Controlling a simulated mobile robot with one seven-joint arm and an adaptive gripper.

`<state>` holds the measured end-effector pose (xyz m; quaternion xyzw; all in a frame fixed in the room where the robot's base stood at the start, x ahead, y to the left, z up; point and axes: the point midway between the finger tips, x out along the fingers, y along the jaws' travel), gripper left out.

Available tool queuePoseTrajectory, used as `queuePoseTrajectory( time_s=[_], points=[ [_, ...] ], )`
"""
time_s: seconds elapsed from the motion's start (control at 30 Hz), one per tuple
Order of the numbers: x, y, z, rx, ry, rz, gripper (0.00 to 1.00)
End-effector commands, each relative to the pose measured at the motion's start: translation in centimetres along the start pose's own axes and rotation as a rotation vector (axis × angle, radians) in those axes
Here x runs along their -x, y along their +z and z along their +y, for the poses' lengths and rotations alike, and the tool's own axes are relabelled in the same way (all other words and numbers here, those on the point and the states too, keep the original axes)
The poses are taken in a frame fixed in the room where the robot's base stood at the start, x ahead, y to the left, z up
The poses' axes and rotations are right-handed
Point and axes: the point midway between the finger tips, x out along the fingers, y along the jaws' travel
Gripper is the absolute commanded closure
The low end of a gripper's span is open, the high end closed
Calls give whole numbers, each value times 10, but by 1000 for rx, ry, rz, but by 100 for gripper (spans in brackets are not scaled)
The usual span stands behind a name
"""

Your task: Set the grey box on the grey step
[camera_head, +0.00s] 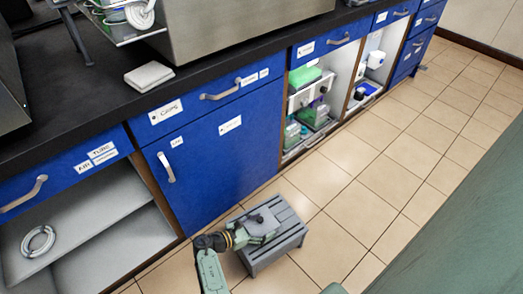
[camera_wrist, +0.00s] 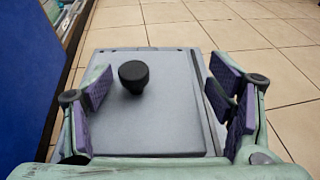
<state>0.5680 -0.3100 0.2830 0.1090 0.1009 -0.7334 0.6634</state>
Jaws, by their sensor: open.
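The grey box (camera_wrist: 170,125) has a flat top with a black knob (camera_wrist: 133,75). In the head view the grey box (camera_head: 261,225) rests on the left part of the grey step (camera_head: 288,229), a slatted low stool on the floor. My gripper (camera_wrist: 162,88) is open, its purple-padded fingers on either side of the box, with a visible gap at least on the left. In the head view my gripper (camera_head: 240,237) reaches the box from the left and hides part of it. The box's underside is hidden.
Blue cabinets (camera_head: 215,150) stand close behind the step, under a black worktop (camera_head: 215,68). Open shelves (camera_head: 310,105) hold green-topped items. A white pad (camera_head: 149,76) lies on the worktop. Tiled floor (camera_head: 365,215) is clear to the right of the step.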

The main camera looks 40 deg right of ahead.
Motion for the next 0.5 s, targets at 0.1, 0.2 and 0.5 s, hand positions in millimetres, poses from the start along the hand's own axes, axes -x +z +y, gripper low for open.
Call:
queuePoseTrajectory(
  time_s=[0.1,0.2,0.5],
  points=[
    [0,0,0,0,0,0,25],
    [2,6,0,0,0,0,25],
    [56,4,1,1,6,-1,25]
  ],
)
